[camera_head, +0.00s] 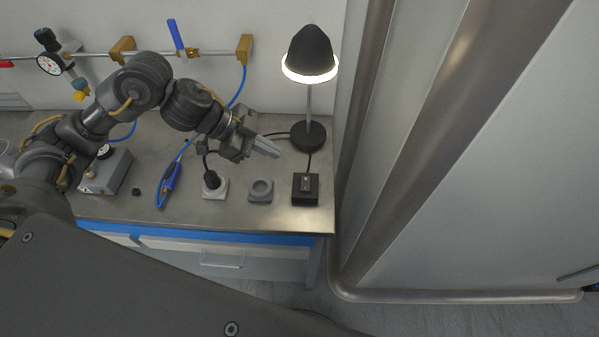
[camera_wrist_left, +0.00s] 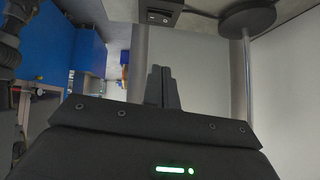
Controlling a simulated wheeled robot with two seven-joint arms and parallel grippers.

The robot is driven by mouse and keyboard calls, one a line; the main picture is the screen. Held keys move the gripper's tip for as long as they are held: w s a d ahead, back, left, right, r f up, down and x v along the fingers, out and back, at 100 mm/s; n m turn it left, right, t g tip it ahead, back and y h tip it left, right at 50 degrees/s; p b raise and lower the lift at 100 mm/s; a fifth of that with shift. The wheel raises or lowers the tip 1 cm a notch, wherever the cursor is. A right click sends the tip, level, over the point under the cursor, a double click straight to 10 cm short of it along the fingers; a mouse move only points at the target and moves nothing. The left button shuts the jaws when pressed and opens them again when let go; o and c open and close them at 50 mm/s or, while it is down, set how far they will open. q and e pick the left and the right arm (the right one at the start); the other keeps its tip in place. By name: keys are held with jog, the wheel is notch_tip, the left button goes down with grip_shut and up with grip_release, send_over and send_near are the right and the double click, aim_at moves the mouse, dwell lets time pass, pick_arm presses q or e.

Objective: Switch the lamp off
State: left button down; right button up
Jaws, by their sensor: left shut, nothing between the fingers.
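The desk lamp (camera_head: 311,62) stands at the right end of the bench, with a black shade, a thin pole and a round black base. A bright white ring glows at the shade's rim. A black switch box (camera_head: 305,188) with a small rocker sits in front of the base, a cable leading to it. In the left wrist view the switch box (camera_wrist_left: 161,11) shows at the top edge and the lamp base (camera_wrist_left: 247,18) at upper right. My left gripper (camera_head: 274,150) is shut and empty, above the bench, left of the lamp base and behind the switch box, apart from it.
A grey round socket (camera_head: 260,190) and a white block with a black plug (camera_head: 214,186) sit left of the switch box. A blue tool (camera_head: 171,181) and a grey gauge box (camera_head: 108,172) lie further left. A tall metal cabinet wall (camera_head: 450,150) borders the bench at right.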

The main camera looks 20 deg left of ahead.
pick_arm(q)
jog(key=p, duration=0.1)
send_over(301, 181)
notch_tip(301, 181, down, 7)
jog(key=shift+s+d+f, duration=0.1)
jog(key=shift+d, duration=0.05)
notch_tip(301, 181, down, 2)
jog(key=shift+f, duration=0.2)
jog(key=shift+w+a+f, duration=0.2)
jog(key=shift+f, duration=0.45)
